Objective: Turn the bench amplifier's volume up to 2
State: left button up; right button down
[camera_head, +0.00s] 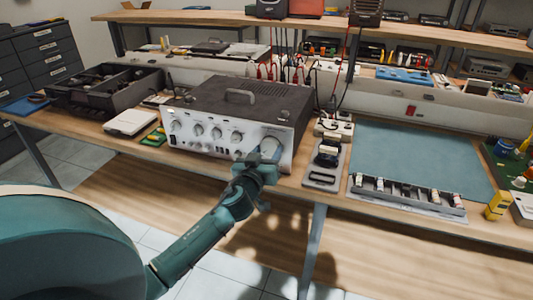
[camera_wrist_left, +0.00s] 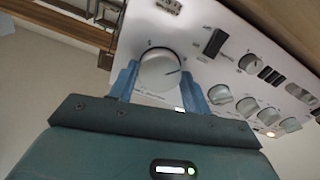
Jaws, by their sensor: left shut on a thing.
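The bench amplifier (camera_head: 255,97) stands on the workbench, with a dark top and a silver front panel full of knobs. Its large volume knob (camera_head: 270,146) is at the right end of that panel. In the wrist view the silver knob (camera_wrist_left: 160,69) shows a dark pointer line towards its right side; the small scale marks around it are too small to read surely. My left gripper (camera_head: 260,160) is at the front panel. Its blue fingers (camera_wrist_left: 160,88) are shut on the knob, one on each side. My right gripper is not in view.
Smaller knobs (camera_wrist_left: 246,106) sit beside the volume knob. A grey tray with dark parts (camera_head: 323,179) lies right of the amplifier, and a teal mat (camera_head: 420,155) beyond it. A black bin (camera_head: 105,92) stands at left. Cables hang behind the amplifier.

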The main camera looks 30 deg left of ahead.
pick_arm(q)
jog(key=shift+m, duration=0.3)
jog(key=m, duration=0.4)
jog(key=shift+m, duration=0.3)
jog(key=m+p, duration=0.1)
jog(key=m, duration=0.4)
jog(key=shift+r, duration=0.1)
jog(key=m+p, duration=0.1)
jog(key=m, duration=0.5)
jog(key=shift+m, duration=0.4)
jog(key=m, duration=0.3)
jog(key=shift+m+p, duration=0.3)
jog(key=shift+m, duration=0.3)
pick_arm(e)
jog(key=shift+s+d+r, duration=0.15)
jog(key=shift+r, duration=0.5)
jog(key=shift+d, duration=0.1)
